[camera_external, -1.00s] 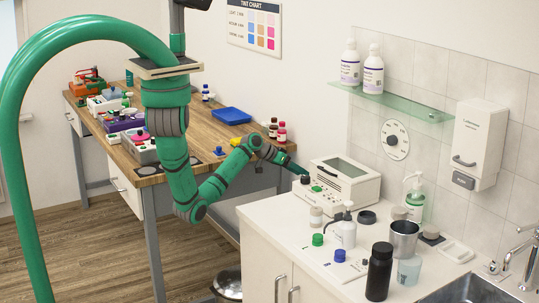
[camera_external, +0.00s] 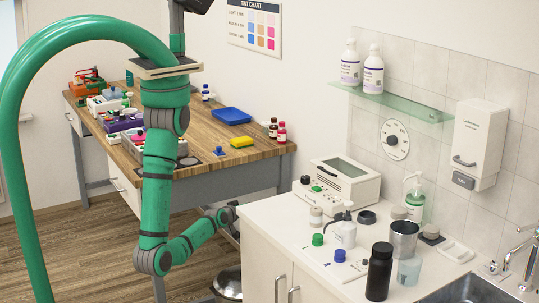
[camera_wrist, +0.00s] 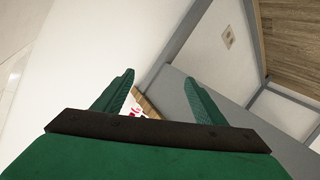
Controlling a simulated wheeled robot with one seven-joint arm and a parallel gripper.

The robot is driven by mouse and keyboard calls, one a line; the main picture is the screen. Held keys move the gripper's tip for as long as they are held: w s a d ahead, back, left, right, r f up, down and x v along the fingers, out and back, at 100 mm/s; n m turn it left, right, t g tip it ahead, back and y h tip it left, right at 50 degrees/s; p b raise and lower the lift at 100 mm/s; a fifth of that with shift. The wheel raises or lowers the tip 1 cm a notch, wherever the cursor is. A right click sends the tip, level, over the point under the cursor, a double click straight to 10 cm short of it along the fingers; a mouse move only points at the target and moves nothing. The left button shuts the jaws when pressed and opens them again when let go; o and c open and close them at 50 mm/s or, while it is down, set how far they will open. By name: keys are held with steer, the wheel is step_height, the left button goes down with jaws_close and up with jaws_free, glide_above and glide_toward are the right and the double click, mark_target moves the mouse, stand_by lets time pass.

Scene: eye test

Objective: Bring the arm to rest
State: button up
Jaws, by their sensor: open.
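My green arm (camera_external: 157,190) hangs down in front of the wooden bench and bends at a low elbow, then reaches right. My gripper (camera_external: 236,212) is at the end, low beside the white counter's left side, below the level of both tops. In the wrist view my gripper (camera_wrist: 160,92) shows two green fingers spread apart with nothing between them. Behind the fingers are a white wall, a grey bench frame and a small strip of wood with red and white items, too small to make out.
The wooden bench (camera_external: 190,150) holds a blue tray (camera_external: 230,116), a yellow block (camera_external: 242,141) and bottles. The white counter (camera_external: 290,225) stands right of my gripper, with a white device (camera_external: 345,180) and a black bottle (camera_external: 379,271).

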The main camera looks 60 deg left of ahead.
steer(key=s+d+r+n+t+y, duration=0.2)
steer(key=s+d+r, duration=0.1)
steer(key=s+r, duration=0.3)
steer(key=s+d+r+n+t+y, duration=0.1)
steer(key=s+d+r, duration=0.25)
steer(key=s, duration=0.45)
steer(key=s+d+r+m+t+h, duration=0.2)
steer(key=d+r+m+t+h, duration=0.3)
steer(key=d+r, duration=0.45)
steer(key=s+d+f+m+g+h, duration=0.3)
steer(key=s+f+m+g+h, duration=0.2)
steer(key=m, duration=0.4)
steer(key=shift+s+f+g, duration=0.5)
steer(key=shift+s, duration=0.3)
